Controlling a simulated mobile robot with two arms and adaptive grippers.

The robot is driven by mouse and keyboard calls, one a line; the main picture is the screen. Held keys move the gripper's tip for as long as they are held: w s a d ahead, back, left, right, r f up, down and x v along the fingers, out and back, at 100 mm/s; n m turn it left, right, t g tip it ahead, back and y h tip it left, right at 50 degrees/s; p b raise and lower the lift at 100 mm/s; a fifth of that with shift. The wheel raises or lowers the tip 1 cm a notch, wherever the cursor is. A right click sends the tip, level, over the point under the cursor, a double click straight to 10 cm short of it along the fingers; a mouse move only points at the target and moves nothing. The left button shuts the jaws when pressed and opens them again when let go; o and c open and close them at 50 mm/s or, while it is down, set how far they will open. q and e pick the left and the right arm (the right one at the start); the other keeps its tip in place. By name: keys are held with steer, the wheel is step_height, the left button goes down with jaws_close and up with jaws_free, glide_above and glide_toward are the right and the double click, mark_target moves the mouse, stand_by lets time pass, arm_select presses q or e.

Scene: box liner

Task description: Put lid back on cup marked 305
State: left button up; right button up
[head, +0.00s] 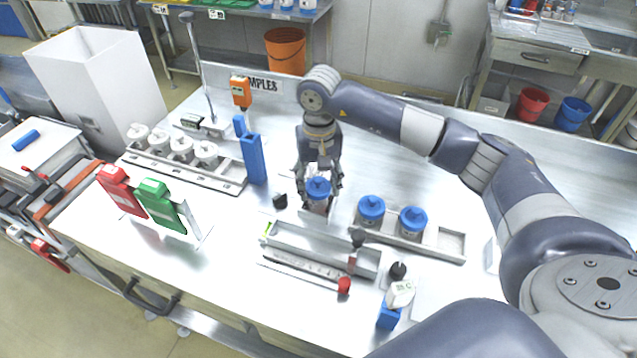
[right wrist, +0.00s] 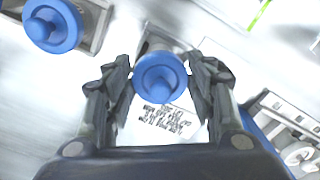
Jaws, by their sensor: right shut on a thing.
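My right gripper (head: 319,184) is shut on a blue knobbed lid (head: 318,188), low over the middle of the table. In the right wrist view the lid (right wrist: 160,77) sits between the two fingertips. A pale body shows just below the lid in the head view; I cannot tell how lid and body meet. A white label with black print (right wrist: 165,120) lies below the lid in the wrist view; I cannot read 305 on it. Two blue-lidded cups (head: 371,211) (head: 413,221) stand in the rack to the right. My left gripper is not in view.
The right rack (head: 451,243) has an empty slot at its right end. A metal tray (head: 310,243) is in front of the gripper. A blue holder (head: 253,160) and a rack of white-lidded cups (head: 182,149) stand to the left. A small black object (head: 280,201) is close by.

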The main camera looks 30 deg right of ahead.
steer(key=o, duration=0.7)
steer(key=shift+o, duration=0.2)
steer(key=o, duration=0.5)
steer(key=shift+r, duration=0.1)
steer(key=shift+r+p, duration=1.5)
steer(key=shift+r, duration=1.95)
